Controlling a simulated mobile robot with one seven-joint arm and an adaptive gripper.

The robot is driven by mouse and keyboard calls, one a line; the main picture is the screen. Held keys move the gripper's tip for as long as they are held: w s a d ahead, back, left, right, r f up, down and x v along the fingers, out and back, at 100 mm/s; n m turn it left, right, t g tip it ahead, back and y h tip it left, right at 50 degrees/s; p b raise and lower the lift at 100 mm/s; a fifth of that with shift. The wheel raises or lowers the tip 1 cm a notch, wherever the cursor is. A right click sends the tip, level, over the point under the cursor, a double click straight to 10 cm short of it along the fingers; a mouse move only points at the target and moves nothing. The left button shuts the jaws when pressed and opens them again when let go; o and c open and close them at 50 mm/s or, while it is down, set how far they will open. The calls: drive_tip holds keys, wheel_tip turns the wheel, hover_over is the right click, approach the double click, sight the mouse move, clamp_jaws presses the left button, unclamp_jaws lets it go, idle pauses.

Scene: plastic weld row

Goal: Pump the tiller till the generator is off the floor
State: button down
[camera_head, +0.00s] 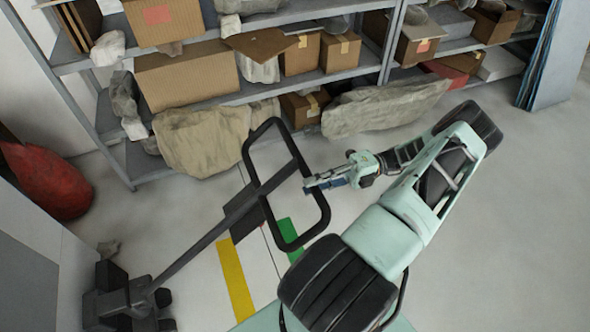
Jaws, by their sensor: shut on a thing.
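The tiller is a dark shaft (192,254) rising at a slant from the pump body (130,304) at the lower left. It ends in a black rounded loop handle (250,158). My gripper (309,187) is shut on the right-hand bar of the loop, with my arm reaching in from the right. The fingertips are small here and partly merge with the bar. No generator can be made out, nor can the forks behind the pump body.
Grey shelving (215,99) with boxes and rocks stands along the back. Large rocks (203,139) lie at its foot. A red rounded object (48,181) is at the left. Yellow (236,277) and green (290,236) floor marks lie under the tiller. Floor at right is clear.

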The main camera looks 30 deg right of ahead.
drive_tip(key=w+a+r+p, duration=0.2)
drive_tip(key=a+r+p, duration=0.1)
drive_tip(key=a+r, duration=0.65)
drive_tip(key=w+a+r+p, duration=0.2)
drive_tip(key=a+r, duration=0.7)
drive_tip(key=a, duration=0.2)
drive_tip(key=w+a+r, duration=0.2)
drive_tip(key=a+r, duration=0.1)
drive_tip(key=a, duration=0.6)
drive_tip(key=w+a+r, duration=0.2)
drive_tip(key=a+r, duration=0.2)
drive_tip(key=a, duration=0.5)
drive_tip(key=w+a+r, duration=0.2)
drive_tip(key=a+r, duration=0.2)
drive_tip(key=a, duration=0.5)
drive_tip(key=shift+w+a+r, duration=0.15)
drive_tip(key=shift+w+a, duration=0.1)
drive_tip(key=shift+a, duration=0.15)
